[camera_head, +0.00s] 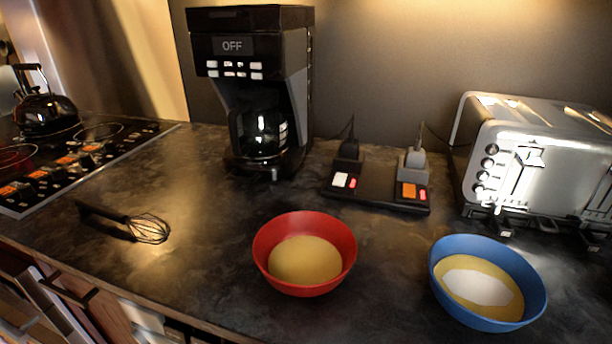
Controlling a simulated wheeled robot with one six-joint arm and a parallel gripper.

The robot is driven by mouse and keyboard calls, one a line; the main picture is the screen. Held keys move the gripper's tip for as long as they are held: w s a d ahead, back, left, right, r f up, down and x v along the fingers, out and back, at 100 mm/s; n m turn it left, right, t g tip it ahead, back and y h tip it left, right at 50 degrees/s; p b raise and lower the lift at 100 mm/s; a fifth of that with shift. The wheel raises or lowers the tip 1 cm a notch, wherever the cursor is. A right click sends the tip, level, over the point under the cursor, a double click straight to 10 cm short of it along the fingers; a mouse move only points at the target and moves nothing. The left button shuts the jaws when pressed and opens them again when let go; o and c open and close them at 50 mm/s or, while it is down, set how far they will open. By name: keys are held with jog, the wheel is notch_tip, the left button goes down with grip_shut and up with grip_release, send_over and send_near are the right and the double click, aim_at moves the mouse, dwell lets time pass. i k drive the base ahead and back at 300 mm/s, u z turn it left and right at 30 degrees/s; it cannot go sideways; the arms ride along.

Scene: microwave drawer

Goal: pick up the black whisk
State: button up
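The black whisk (146,228) lies on its side on the dark countertop (205,235), left of the red bowl. Its handle points to the upper left and its wire loops point to the lower right. Nothing covers it, and it stands apart from the other objects. My gripper is not in view, so its opening and its position relative to the whisk cannot be seen.
A red bowl (335,270) and a blue bowl (530,295) stand to the right. A coffee maker (225,60), a power strip (375,187) and a toaster (545,165) stand behind. A cooktop (112,158) with a kettle (45,113) is at left. Counter around the whisk is clear.

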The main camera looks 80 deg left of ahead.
aim_at(86, 208)
jog(key=u, duration=3.2)
